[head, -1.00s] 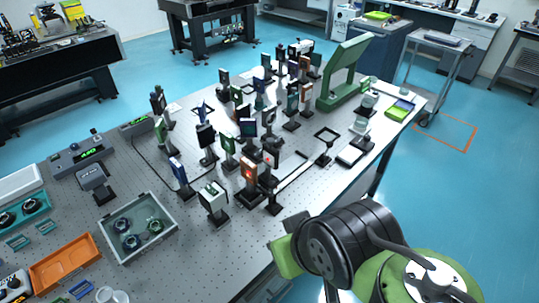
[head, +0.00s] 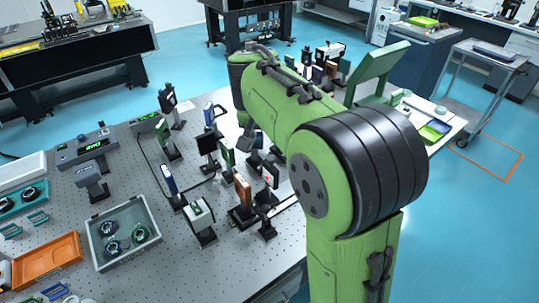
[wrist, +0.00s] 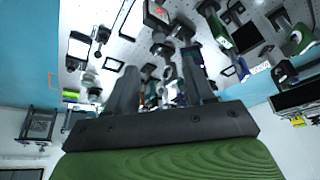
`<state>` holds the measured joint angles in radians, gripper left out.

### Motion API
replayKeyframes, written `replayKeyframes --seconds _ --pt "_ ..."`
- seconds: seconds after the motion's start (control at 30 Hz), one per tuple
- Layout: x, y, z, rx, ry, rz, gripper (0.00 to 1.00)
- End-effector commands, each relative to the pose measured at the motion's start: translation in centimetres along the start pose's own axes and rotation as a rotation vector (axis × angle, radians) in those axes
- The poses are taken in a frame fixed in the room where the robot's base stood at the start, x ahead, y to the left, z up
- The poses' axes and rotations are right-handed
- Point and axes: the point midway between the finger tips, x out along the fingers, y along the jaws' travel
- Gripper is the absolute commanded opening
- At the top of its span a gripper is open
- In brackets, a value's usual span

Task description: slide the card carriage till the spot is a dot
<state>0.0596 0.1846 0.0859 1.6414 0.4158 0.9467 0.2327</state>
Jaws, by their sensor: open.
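A dark upright card (head: 271,174) with a small red mark stands on the near part of the optical table in the head view, beside an orange-brown plate (head: 242,188). I take it for the card on the carriage, but cannot be sure. In the wrist view a dark-framed card (wrist: 157,14) shows a red spot near the top edge; the spot's exact shape is too small to tell. My gripper (wrist: 161,84) is open, with its two dark fingers apart and nothing clearly held. In the head view my green arm hides the gripper and part of the bench.
Several posts with mounted optics crowd the table around the card. A grey tray (head: 146,251) of round parts and an orange tray (head: 38,268) lie at the left. A black cable (head: 150,173) runs across the table. A large green stand (head: 381,70) rises behind my arm.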

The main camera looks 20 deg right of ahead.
Motion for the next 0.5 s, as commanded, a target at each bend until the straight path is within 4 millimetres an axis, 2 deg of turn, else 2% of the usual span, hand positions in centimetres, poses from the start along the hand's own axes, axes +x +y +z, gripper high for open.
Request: replayKeyframes --seconds 0.03,0.3,0.5 --pt "1.8 0.2 0.2 0.0 -0.006 0.005 0.53" --pt "8.6 0.2 0.2 0.001 -0.005 0.004 0.53" --pt "12.0 0.1 0.1 0.0 -0.003 0.002 0.53"
